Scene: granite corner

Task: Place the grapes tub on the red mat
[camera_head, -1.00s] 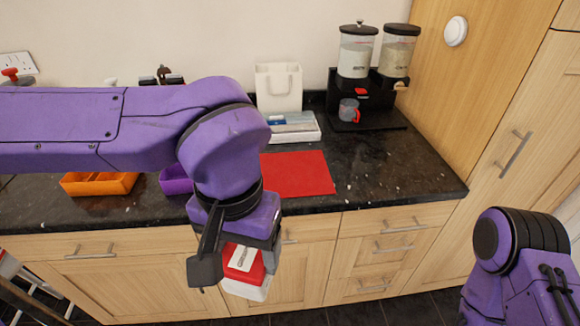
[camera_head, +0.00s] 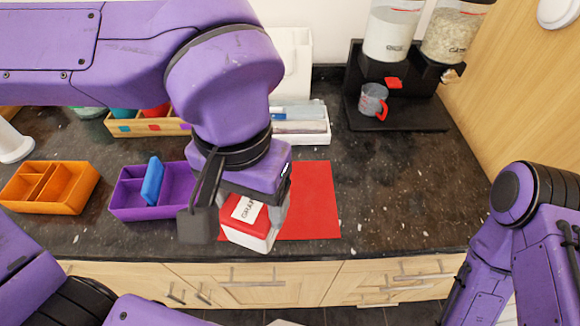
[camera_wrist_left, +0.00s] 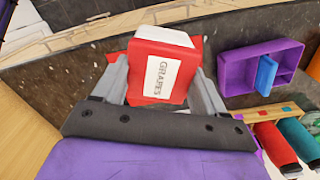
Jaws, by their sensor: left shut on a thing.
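The grapes tub (camera_head: 250,228) has a red lid with a white label and a white body. My left gripper (camera_head: 262,212) is shut on it; the wrist view shows the tub (camera_wrist_left: 158,70) between the two fingers (camera_wrist_left: 164,85). In the head view the tub overlaps the left front part of the red mat (camera_head: 316,205), near the counter's front edge. I cannot tell whether the tub touches the mat. The arm and gripper hide part of the mat. My right arm shows at the right, but its gripper is not visible.
A purple divided tray (camera_head: 130,206) with a blue block (camera_head: 152,181) stands left of the tub, and an orange tray (camera_head: 62,189) farther left. A white box (camera_head: 302,133) is behind the mat. A dispenser stand (camera_head: 412,112) is back right. The counter right of the mat is clear.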

